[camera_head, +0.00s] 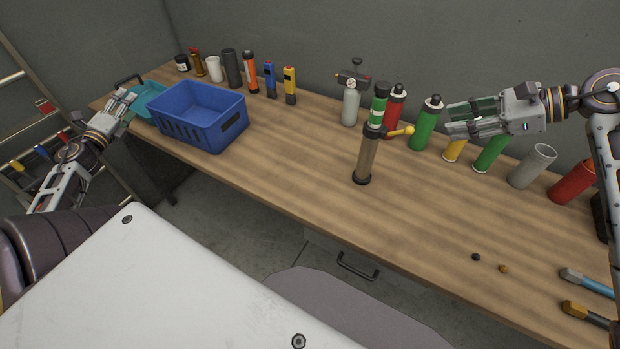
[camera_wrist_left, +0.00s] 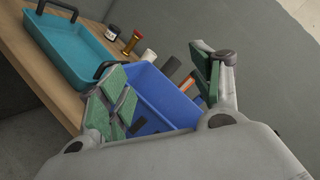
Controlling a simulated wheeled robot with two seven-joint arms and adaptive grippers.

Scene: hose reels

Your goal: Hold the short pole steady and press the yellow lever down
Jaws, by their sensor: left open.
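The short pole (camera_head: 367,158) stands upright on the workbench, brown with a dark base and a green and white grip on top. The yellow lever (camera_head: 399,132) sticks out to the right from its collar, roughly level. My left gripper (camera_head: 122,103) is at the far left by the teal tray, well away from the pole. In the left wrist view it is open (camera_wrist_left: 165,92) and empty, with the blue crate between and behind its fingers. My right gripper (camera_head: 462,118) is right of the lever, apart from it, with its fingers spread and nothing between them.
A blue crate (camera_head: 168,128) and a teal tray (camera_head: 140,113) stand at the left. Bottles, flashlights and canisters line the wall, with a green bottle (camera_head: 426,124) behind the lever. Tools (camera_head: 585,315) lie front right. The bench (camera_head: 300,170) is clear left of the pole.

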